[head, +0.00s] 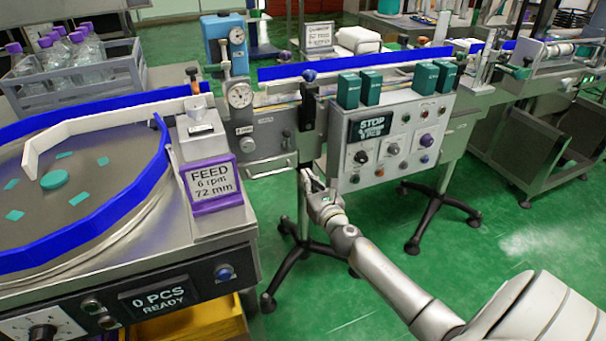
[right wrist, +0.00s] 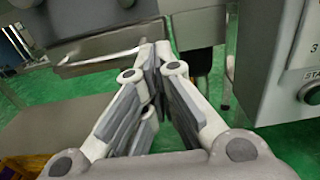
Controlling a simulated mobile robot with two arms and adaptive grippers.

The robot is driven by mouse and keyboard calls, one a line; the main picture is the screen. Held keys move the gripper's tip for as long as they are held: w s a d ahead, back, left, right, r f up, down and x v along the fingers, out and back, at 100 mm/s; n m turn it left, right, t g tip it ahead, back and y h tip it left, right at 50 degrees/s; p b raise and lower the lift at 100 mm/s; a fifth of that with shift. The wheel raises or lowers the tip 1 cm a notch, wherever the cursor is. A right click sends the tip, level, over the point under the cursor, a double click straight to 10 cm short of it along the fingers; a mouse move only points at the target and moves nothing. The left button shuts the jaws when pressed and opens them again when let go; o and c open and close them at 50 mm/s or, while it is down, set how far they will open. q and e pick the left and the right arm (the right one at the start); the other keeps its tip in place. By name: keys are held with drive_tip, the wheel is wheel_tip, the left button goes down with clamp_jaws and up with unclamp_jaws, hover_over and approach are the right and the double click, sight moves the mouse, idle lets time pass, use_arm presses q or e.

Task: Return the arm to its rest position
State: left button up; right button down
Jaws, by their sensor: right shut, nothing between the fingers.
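My right arm (head: 380,272) reaches in from the lower right of the head view. Its gripper (head: 308,178) is beside the lower left edge of the control panel (head: 387,145), below the conveyor. In the right wrist view the fingers of this gripper (right wrist: 158,62) meet at their tips, shut with nothing between them. A metal bar handle (right wrist: 100,62) shows just beyond and left of the fingertips. The panel's grey side fills the right of that view, with a button (right wrist: 312,92). My left gripper is not in view.
A round feed table (head: 75,215) with a blue rim and a FEED sign (head: 210,184) stand at left. Black-footed stands (head: 440,205) are under the panel. A crate of bottles (head: 75,75) is at back left. Green floor (head: 330,305) is open in front.

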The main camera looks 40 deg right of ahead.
drive_tip(key=v, duration=0.7)
drive_tip(key=s+a+f+m+g, duration=0.35)
drive_tip(key=s+f+m, duration=0.25)
drive_tip(key=f+m, duration=0.35)
drive_tip(key=s+a+f+m+g, duration=0.3)
drive_tip(key=s+f+m+g, duration=0.25)
drive_tip(key=f+m, duration=0.35)
drive_tip(key=s+a+f+m+g+y+p, duration=0.2)
drive_tip(key=s+a+f+m+g+y, duration=0.35)
drive_tip(key=s+a+m, duration=0.95)
use_arm(q)
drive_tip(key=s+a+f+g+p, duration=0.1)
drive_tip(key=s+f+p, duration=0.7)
drive_tip(key=p, duration=0.1)
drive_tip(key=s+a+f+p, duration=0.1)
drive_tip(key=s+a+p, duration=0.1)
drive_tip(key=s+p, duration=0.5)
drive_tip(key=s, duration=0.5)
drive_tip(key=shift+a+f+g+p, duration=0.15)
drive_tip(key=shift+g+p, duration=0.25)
use_arm(e)
drive_tip(key=s+d+f+n+g, duration=0.1)
drive_tip(key=s+f, duration=0.4)
drive_tip(key=s, duration=0.5)
drive_tip(key=s+d+f+n+g+h, duration=0.1)
drive_tip(key=s+d+f, duration=0.2)
drive_tip(key=s, duration=0.7)
wheel_tip(320, 180, down, 2)
drive_tip(key=shift+f, duration=0.1)
